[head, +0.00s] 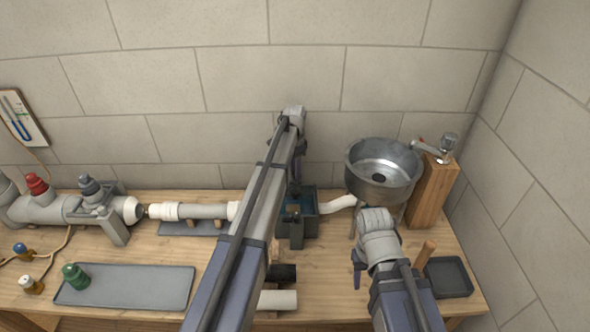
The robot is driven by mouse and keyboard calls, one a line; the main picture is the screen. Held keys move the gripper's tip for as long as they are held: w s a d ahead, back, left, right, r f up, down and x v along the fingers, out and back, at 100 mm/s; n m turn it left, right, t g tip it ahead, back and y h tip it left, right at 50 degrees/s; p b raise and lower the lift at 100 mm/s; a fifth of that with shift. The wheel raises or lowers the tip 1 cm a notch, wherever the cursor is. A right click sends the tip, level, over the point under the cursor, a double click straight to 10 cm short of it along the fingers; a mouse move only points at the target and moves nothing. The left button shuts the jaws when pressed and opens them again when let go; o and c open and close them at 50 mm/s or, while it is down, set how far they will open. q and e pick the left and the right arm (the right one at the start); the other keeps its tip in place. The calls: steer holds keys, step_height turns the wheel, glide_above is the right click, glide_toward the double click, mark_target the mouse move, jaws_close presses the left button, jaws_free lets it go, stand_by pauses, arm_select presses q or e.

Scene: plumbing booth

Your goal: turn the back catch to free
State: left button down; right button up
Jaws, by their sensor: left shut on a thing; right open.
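A dark teal box (311,222) stands on the bench between the white pipe and the sink basin. A brownish catch-like part (293,212) shows at its front. My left arm reaches across the bench and its gripper (296,188) points down at the back of the box. It is shut on a small part there, which looks like the back catch; the arm and fingers hide most of it, so its angle cannot be told. My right gripper (358,268) is open and empty, low over the bench in front of the basin.
A metal basin (384,172) stands by a wooden block (433,190) with a tap. A white pipe (205,211) and grey fittings run along the left. A grey tray (125,287) lies front left, a dark tray (448,278) at right. The tiled wall is close behind.

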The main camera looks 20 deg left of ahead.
arm_select(q)
steer(key=shift+n, duration=0.3)
steer(key=n, duration=0.3)
steer(key=shift+n, duration=0.3)
steer(key=n, duration=0.4)
steer(key=shift+d+n, duration=0.1)
steer(key=shift+n, duration=0.2)
steer(key=n, duration=0.4)
steer(key=shift+n, duration=2.5)
steer(key=c, duration=0.5)
jaws_free()
